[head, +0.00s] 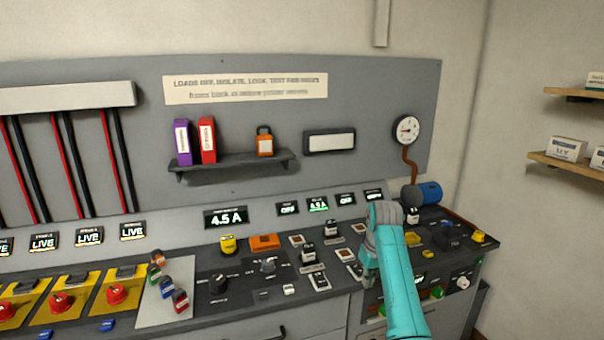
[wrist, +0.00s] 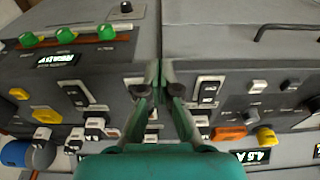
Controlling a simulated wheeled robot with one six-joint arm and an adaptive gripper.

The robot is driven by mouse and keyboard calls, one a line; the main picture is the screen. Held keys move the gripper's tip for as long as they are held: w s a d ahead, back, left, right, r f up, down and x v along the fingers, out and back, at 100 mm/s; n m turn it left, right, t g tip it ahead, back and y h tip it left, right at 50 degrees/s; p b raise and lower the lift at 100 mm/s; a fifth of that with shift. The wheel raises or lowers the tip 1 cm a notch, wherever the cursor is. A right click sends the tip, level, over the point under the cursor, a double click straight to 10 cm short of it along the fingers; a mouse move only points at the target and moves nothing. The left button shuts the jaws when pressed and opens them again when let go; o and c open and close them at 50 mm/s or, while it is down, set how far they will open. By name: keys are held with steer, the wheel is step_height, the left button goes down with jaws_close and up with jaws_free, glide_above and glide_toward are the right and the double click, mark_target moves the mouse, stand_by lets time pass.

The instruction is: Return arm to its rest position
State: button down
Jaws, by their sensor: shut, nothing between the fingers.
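My arm (head: 398,290) is teal and reaches up from the bottom of the head view over the right part of the console. The fingertips are over the seam between two console sections, among rocker switches (wrist: 208,92). I cannot tell whether they touch the panel.
The console holds red rotary knobs (head: 61,301) on yellow plates, a black knob (head: 219,283), an orange block (head: 265,242) and a blue cylinder (head: 429,192). A shelf (head: 232,166) with binders and a gauge (head: 406,129) are on the back panel. Wall shelves (head: 570,165) are at right.

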steer(key=s+f+t, duration=0.1)
steer(key=s+f, duration=0.2)
steer(key=f, duration=0.5)
steer(key=s+f+m+t, duration=0.1)
steer(key=s+f, duration=0.2)
steer(key=f, duration=0.4)
steer(key=s+f+t, duration=0.1)
steer(key=s+f, duration=0.3)
steer(key=f, duration=0.4)
steer(key=s+f+m+t, duration=0.15)
steer(key=s+f, duration=0.35)
steer(key=s, duration=0.5)
steer(key=s+f+n+t, duration=0.1)
steer(key=s+f+t, duration=0.1)
steer(key=s+f, duration=0.55)
steer(key=s+r+m+t, duration=0.1)
steer(key=s+r, duration=0.3)
steer(key=s, duration=0.8)
steer(key=s+r+t, duration=0.2)
steer(key=s+r, duration=0.2)
steer(key=s, duration=0.7)
steer(key=s+r+t, duration=0.1)
steer(key=s+r, duration=0.7)
steer(key=r, duration=0.2)
steer(key=s+r+m+t, duration=0.1)
steer(key=s+r+t, duration=0.1)
steer(key=s+r, duration=0.6)
step_height(320, 180, up, 3)
steer(key=shift+f, duration=0.2)
